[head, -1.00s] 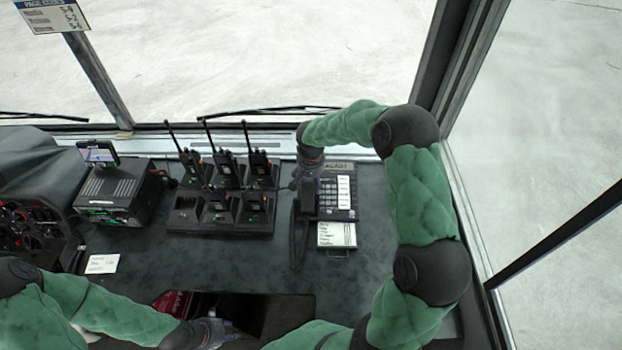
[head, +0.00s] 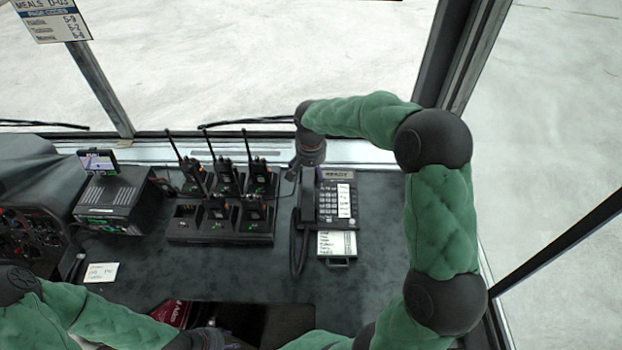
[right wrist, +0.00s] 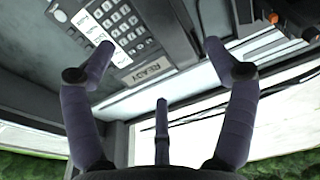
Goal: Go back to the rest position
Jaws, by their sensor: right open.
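My right gripper (head: 296,171) is above the far left end of the desk phone (head: 337,208), seen from behind its wrist. In the right wrist view my right gripper (right wrist: 158,47) has its fingers spread wide with nothing between them. The phone (right wrist: 120,40) shows there beyond the fingers, with its keypad and a display reading READY. The phone's dark handset (head: 307,205) lies along its left side. My left gripper (head: 207,338) is low at the bottom edge of the head view, mostly hidden, so its fingers cannot be judged.
A charger rack (head: 193,237) with several radios stands left of the phone, antennas upright. A radio unit with a small screen (head: 108,203) is farther left. A white card (head: 101,272) lies on the dashboard. The windshield and its right pillar (head: 462,60) bound the space.

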